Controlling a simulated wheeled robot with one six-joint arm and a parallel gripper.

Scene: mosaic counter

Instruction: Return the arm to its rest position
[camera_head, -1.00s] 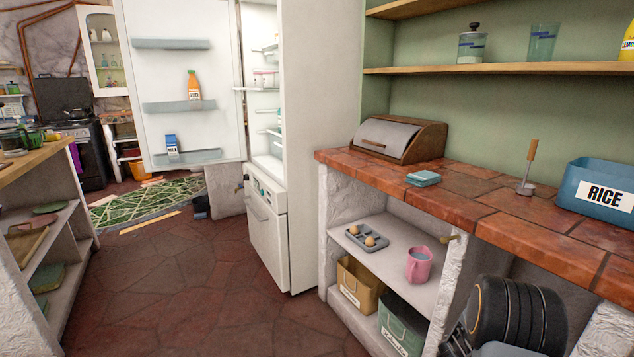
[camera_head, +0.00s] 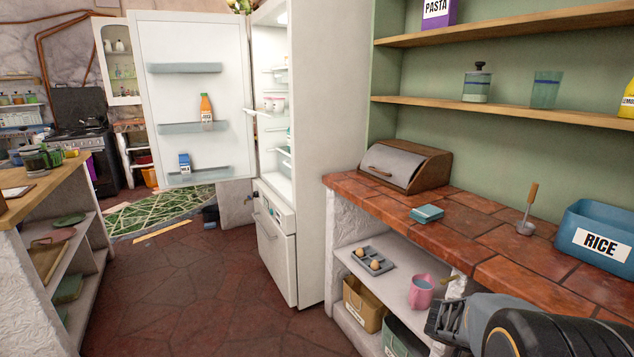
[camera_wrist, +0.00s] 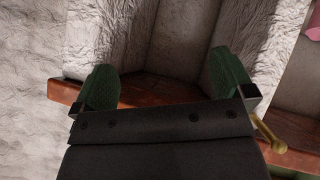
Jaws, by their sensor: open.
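My arm (camera_head: 520,325) shows at the lower right of the head view, in front of the counter's front edge. My gripper is at its left end, beside the lower shelf unit, with its fingertips unclear there. In the wrist view my gripper (camera_wrist: 164,82) is open, its two green fingers wide apart. Nothing is held between them. Past the fingers are rough white walls and a strip of reddish-brown surface.
The tiled counter (camera_head: 470,241) holds a bread box (camera_head: 405,165), a teal box (camera_head: 427,214), a wooden-handled tool (camera_head: 528,212) and a rice bin (camera_head: 598,240). A pink mug (camera_head: 421,292) stands on the shelf below. The fridge door (camera_head: 190,100) is open. The floor (camera_head: 190,290) is clear.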

